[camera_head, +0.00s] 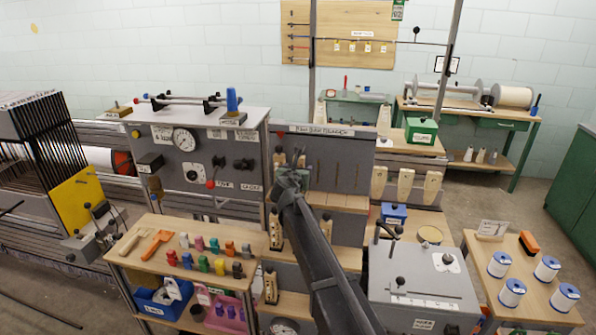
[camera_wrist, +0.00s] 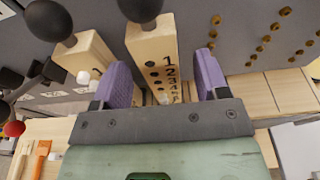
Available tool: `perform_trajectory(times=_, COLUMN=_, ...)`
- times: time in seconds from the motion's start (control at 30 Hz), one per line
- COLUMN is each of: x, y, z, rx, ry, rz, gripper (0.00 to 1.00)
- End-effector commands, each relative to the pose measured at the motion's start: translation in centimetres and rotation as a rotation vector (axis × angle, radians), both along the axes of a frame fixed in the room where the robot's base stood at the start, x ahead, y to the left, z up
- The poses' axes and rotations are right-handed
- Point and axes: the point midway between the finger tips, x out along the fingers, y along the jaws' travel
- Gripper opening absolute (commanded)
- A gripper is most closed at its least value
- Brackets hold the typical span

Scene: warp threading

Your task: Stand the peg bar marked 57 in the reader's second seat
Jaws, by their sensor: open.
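My gripper (camera_wrist: 163,68) is open, its purple fingers on either side of a wooden peg bar (camera_wrist: 157,55). This bar has a black knob, dark holes and a column of numbers beginning 1, 2, 3. I cannot tell whether the fingers touch it, and no 57 is legible. A second knobbed peg bar (camera_wrist: 82,58) stands to its left. In the head view my gripper (camera_head: 291,172) is before the grey reader panel (camera_head: 345,157), partly hiding it. A wooden bar (camera_head: 275,230) shows left of my arm. The reader's second seat cannot be made out.
Pale wooden pieces (camera_head: 405,184) hang right of the reader. A bench (camera_head: 135,262) with coloured pegs stands front left, a grey box (camera_head: 423,285) front right. A wooden ledge (camera_head: 337,200) runs under the panel.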

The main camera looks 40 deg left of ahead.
Motion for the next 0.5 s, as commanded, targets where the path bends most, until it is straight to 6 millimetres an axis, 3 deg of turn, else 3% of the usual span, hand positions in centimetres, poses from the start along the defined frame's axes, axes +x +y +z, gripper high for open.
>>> perform_trajectory(times=0.3, x=-6.4, y=-3.6, z=1.7, rx=-0.001, ry=0.000, rz=0.002, gripper=0.68)
perform_trajectory(times=0.5, x=-8.8, y=-4.7, z=2.1, rx=0.001, ry=0.001, rz=0.001, gripper=0.68)
